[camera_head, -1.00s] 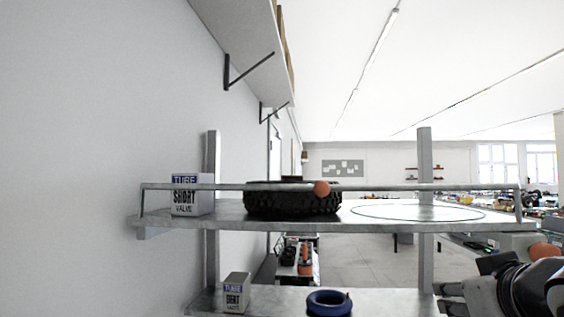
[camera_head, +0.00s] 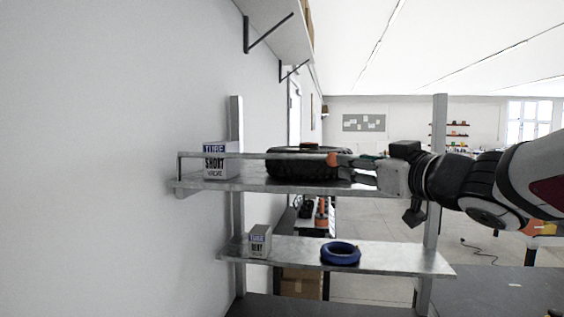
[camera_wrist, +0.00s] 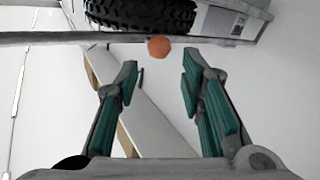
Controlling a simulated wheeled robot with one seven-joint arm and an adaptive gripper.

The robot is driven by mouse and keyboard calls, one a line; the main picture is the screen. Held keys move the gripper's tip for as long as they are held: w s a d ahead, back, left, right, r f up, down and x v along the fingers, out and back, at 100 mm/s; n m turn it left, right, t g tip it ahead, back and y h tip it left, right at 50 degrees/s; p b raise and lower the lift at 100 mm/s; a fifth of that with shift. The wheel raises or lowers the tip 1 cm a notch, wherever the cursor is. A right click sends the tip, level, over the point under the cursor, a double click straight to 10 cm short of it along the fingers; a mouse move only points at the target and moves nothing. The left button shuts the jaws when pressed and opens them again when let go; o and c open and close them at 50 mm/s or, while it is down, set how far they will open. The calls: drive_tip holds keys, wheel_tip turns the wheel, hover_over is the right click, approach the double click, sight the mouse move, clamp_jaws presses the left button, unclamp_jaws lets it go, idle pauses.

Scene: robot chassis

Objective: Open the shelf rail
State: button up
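The shelf rail (camera_head: 256,155) is a thin grey bar along the front of the upper shelf (camera_head: 225,184), with an orange knob (camera_head: 333,159) on it. In the wrist view the rail (camera_wrist: 60,38) crosses the top, and the orange knob (camera_wrist: 158,47) lies ahead of the gap between my fingers. My gripper (camera_head: 350,165) reaches in from the right, close to the knob. In the wrist view my gripper (camera_wrist: 160,85) is open and empty, its green-padded fingers apart, with the knob beyond the fingertips. My arm hides the right part of the rail.
A black tyre (camera_head: 290,164) and a "TUBE SHORT VALVE" box (camera_head: 220,161) stand on the upper shelf behind the rail. The lower shelf (camera_head: 400,262) holds a small box (camera_head: 260,241) and a blue ring (camera_head: 341,254). A wall (camera_head: 110,160) bounds the left.

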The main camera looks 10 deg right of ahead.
sight(333, 159)
drive_tip(key=x, duration=0.7)
drive_tip(key=shift+w+b, duration=0.3)
clamp_jaws()
